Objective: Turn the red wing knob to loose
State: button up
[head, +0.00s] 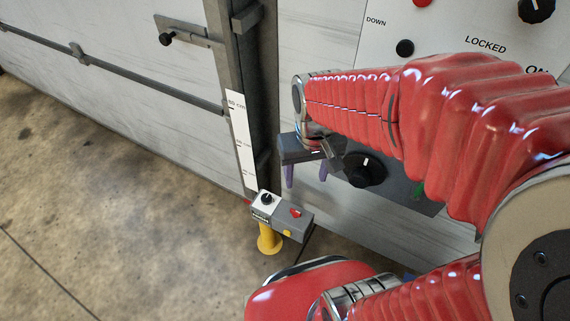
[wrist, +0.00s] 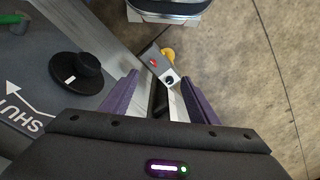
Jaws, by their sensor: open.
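The red wing knob (head: 295,212) is small and sits on top of a grey box on a yellow post, low beside the door frame. It also shows in the wrist view (wrist: 153,62), where its setting is too small to read. My gripper (head: 306,175) is open and empty, with purple fingers pointing down. It is above and to the right of the box in the head view. In the wrist view my gripper (wrist: 160,90) has the box beyond and between its fingers, apart from the knob.
The grey box (head: 268,222) also carries a black knob (head: 267,198) on a white plate. A large black dial (head: 365,169) is on the panel right of my gripper. A white scale strip (head: 241,140) stands on the door frame. Concrete floor at left is clear.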

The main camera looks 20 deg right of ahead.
jog(key=w+d+f+m+g, duration=0.15)
jog(key=w+f, duration=0.25)
jog(key=f, duration=0.7)
jog(key=m, duration=0.7)
send_over(295, 211)
notch_tip(295, 211, down, 17)
jog(key=shift+d+f+t, duration=0.15)
jog(key=shift+f+t, duration=0.05)
jog(key=shift+t, duration=0.15)
jog(key=shift+f, duration=0.1)
jog(key=shift+f, duration=6.8)
jog(key=c, duration=1)
